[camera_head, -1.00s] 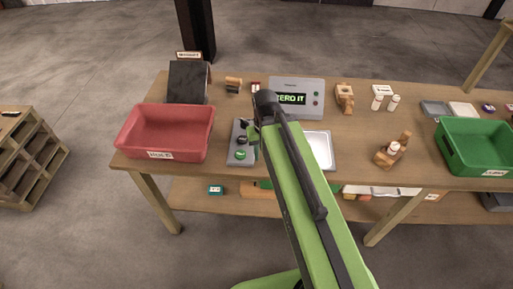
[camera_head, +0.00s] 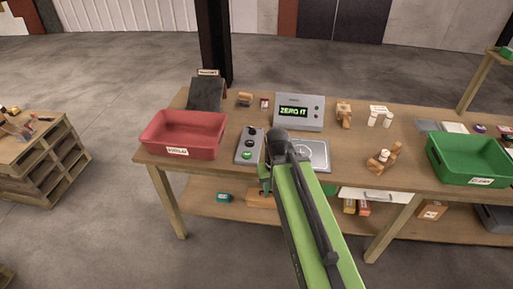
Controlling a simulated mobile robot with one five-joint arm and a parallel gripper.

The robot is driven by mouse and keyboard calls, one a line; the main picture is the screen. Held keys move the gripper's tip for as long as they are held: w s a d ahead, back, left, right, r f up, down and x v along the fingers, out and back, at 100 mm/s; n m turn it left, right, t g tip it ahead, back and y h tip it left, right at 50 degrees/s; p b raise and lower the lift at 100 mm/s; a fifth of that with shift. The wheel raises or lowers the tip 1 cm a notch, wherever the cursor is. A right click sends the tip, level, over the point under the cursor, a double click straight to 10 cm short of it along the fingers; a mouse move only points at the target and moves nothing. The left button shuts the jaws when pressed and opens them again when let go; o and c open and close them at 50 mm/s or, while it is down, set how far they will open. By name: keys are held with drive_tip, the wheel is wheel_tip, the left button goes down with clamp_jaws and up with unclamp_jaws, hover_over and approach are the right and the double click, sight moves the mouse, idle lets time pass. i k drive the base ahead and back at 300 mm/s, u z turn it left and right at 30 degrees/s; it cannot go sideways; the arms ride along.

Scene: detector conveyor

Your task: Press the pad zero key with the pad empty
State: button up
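The grey key box (camera_head: 243,159) lies on the table with dark round keys (camera_head: 250,142) and a green key (camera_head: 247,155) in a row. To its right is the square silver pad (camera_head: 318,147) with a ring mark; nothing shows on its visible part, but my arm hides its left side. The grey display unit (camera_head: 312,103) behind reads "ZERO IT". My gripper (camera_head: 266,187) hangs at the end of my green arm, near the table's front edge, right of and in front of the key box in the picture. Its fingers are too small and covered to read.
A red bin (camera_head: 152,147) stands at left, a green bin (camera_head: 437,168) at right. A wooden block piece with a white item (camera_head: 382,159) stands right of the pad. White bottles (camera_head: 380,117) and small wooden pieces (camera_head: 344,113) stand at the back.

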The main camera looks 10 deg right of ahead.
sight(249, 143)
drive_tip(key=u, duration=0.1)
drive_tip(key=i, duration=0.95)
drive_tip(key=z, duration=0.65)
drive_tip(key=k, duration=0.9)
drive_tip(key=u, duration=0.35)
drive_tip(key=i, duration=1)
drive_tip(key=u, duration=0.1)
